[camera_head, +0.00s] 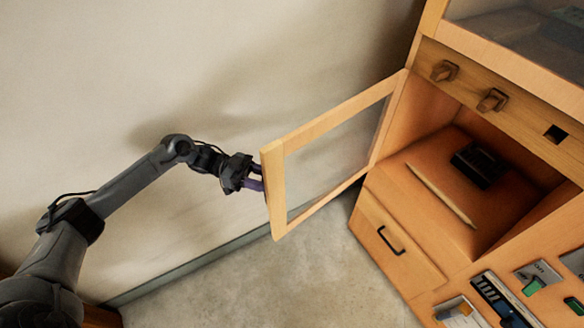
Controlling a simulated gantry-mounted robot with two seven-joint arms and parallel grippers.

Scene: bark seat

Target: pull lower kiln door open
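The lower kiln door (330,119) is a light wooden frame around a clear pane. It stands swung wide open, hinged on the left side of the wooden cabinet, with its free edge pointing left. My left gripper (258,178) is at that free edge, at about mid-height. Its two purplish fingers show apart, with a gap between them. Their tips end at the door frame and may be partly hidden by it; I cannot tell whether they touch it. My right gripper is not in view.
The open compartment (419,172) holds a black box (479,164) and a thin light stick (441,194). A drawer with a black handle (391,241) sits below. Bare concrete floor (290,285) lies below the door; a pale wall is behind.

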